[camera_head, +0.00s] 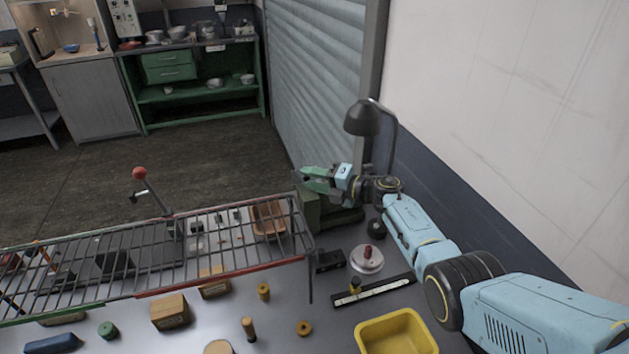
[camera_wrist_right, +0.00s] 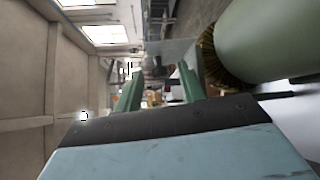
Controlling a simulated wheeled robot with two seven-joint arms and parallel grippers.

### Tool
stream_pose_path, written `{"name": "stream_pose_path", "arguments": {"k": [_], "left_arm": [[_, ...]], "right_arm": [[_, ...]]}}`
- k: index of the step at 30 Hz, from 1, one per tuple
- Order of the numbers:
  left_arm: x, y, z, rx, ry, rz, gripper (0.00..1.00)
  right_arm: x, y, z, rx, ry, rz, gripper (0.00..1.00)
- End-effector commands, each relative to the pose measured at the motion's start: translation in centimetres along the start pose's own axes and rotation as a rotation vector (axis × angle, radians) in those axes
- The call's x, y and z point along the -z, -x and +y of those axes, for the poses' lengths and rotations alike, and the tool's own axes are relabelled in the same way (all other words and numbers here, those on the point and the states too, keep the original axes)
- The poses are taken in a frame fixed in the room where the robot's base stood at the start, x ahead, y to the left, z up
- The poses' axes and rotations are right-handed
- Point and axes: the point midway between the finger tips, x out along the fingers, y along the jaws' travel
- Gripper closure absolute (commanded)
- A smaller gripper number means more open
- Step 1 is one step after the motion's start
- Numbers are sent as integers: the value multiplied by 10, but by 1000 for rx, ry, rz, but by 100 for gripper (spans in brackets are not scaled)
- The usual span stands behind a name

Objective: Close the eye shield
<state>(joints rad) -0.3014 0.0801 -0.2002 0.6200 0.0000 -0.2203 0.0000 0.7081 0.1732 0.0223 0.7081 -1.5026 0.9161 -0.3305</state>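A green bench machine with a rounded body (camera_wrist_right: 275,40) and a bristly brush wheel (camera_wrist_right: 208,62) fills the upper right of the right wrist view. A pale, see-through panel (camera_wrist_right: 172,48), which looks like the eye shield, stands beside the wheel, just beyond my fingertips. In the head view the dark green machine (camera_head: 308,212) is at the far right of the table, partly hidden by my right gripper (camera_head: 312,180). The right wrist view shows the green fingers (camera_wrist_right: 160,82) apart, with no object held between them. My left gripper is not in view.
A dark lamp (camera_head: 362,118) stands behind my right wrist, close to the wall. A wire rack (camera_head: 150,270) covers the table's left part. A yellow bin (camera_head: 396,330), a red-knobbed disc (camera_head: 367,260) and small blocks lie in front.

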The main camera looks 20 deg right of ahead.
Motion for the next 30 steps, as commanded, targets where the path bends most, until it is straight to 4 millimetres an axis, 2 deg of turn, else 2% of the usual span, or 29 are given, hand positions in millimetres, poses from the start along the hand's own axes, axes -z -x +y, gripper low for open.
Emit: {"name": "stream_pose_path", "arguments": {"k": [6, 15, 23, 30], "left_arm": [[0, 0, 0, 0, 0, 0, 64], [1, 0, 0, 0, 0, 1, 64], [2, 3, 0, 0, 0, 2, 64], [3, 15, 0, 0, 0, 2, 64]], "right_arm": [[0, 0, 0, 0, 0, 0, 61], [0, 0, 0, 0, 0, 0, 100], [-1, 0, 2, 13, -12, 4, 100], [-7, -2, 7, 86, -84, 33, 100]]}}
